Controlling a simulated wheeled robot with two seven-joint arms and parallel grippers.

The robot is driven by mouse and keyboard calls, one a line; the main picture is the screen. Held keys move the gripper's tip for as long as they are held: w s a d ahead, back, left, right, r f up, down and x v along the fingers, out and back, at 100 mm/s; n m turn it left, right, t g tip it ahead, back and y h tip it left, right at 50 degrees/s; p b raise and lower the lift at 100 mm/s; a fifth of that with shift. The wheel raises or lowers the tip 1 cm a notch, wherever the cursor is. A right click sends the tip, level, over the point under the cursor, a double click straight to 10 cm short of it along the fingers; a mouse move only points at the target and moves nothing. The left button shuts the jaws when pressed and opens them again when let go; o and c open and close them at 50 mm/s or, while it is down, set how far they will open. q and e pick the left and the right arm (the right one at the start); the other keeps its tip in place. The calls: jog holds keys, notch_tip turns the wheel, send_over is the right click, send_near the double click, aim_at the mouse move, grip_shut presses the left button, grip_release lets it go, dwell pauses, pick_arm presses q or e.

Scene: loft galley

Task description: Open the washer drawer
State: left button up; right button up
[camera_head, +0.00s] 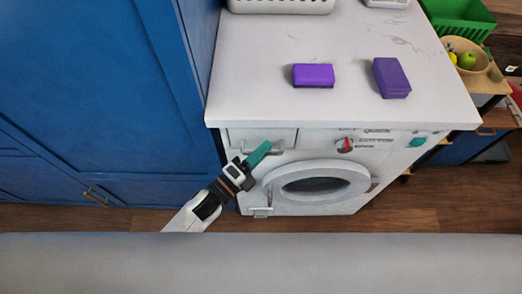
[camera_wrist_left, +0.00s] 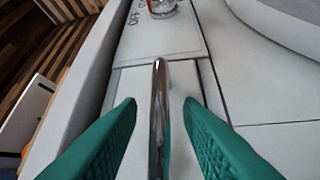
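The white washer (camera_head: 322,205) stands under a white counter, with its round door at the front. Its drawer (camera_head: 243,136) is the panel at the upper left of the front and looks flush with it. My left gripper (camera_head: 265,149) is at the drawer's lower right part, teal fingers against the view of the front. In the left wrist view, a chrome handle bar (camera_wrist_left: 159,112) on the drawer runs between the two teal fingers. The fingers are apart, with a gap on each side of the bar. My right gripper is not in view.
A tall blue cabinet (camera_head: 95,80) stands close to the left of the washer. Two purple sponges (camera_head: 313,75) (camera_head: 391,78) lie on the countertop (camera_head: 345,50). A green basket (camera_head: 458,18) and a bowl of fruit (camera_head: 478,58) are at the right. Wooden floor lies below.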

pick_arm(q)
grip_shut()
jog(key=s+p, duration=0.1)
jog(key=s, duration=1.1)
jog(key=shift+s, duration=0.35)
grip_release()
jog(key=shift+a, duration=0.1)
jog(key=shift+b+v, duration=1.1)
jog(key=shift+v, duration=4.85)
